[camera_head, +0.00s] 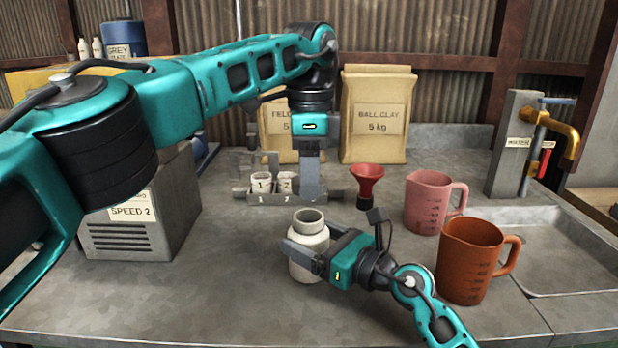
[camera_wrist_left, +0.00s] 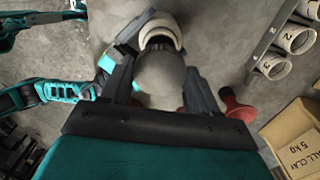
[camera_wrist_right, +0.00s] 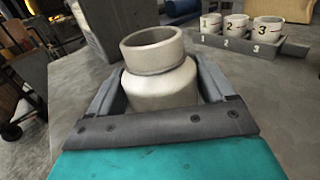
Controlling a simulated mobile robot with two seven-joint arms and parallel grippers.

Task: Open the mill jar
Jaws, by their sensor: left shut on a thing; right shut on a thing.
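The cream mill jar (camera_head: 309,238) stands upright on the bench, its round mouth uncovered. It also shows in the right wrist view (camera_wrist_right: 160,85), where the neck is open. My right gripper (camera_head: 307,256) is shut around the jar's body, one finger on each side. My left gripper (camera_head: 310,190) points down, above and behind the jar. In the left wrist view its fingers are shut on a round grey piece, apparently the lid (camera_wrist_left: 165,76), clear of the jar. The head view does not clearly show this piece.
A rack (camera_wrist_right: 280,46) with three numbered cups stands behind. A red funnel (camera_head: 368,182), pink jug (camera_head: 430,204) and orange jug (camera_head: 468,262) stand to the right, before a sink (camera_head: 570,250). A grey speed box (camera_head: 145,220) is left. The front-left bench is clear.

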